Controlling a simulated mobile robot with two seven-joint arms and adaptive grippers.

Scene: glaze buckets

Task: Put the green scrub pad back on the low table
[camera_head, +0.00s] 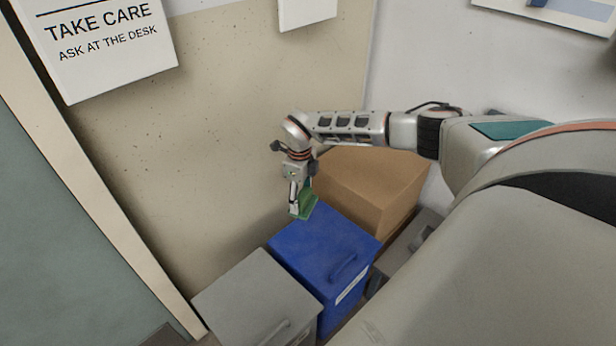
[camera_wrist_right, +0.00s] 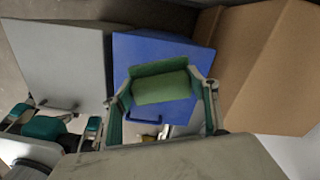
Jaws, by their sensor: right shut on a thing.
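The green scrub pad (camera_head: 305,206) is held in my right gripper (camera_head: 299,203), over the far left corner of the blue lidded bin. In the right wrist view the pad (camera_wrist_right: 161,82) sits between the two fingers of the right gripper (camera_wrist_right: 162,90), which is shut on it. I cannot tell how far the pad is above the lid. What looks like my left gripper (camera_wrist_right: 58,113) shows at the lower left of the right wrist view, fingers apart and empty. I cannot make out the low table in either view.
The blue bin (camera_head: 322,244) stands between a grey lidded bin (camera_head: 250,295) on the left and a brown box (camera_head: 372,187) behind. Another grey bin (camera_head: 410,245) is to the right. A speckled wall (camera_head: 220,130) with signs rises close behind.

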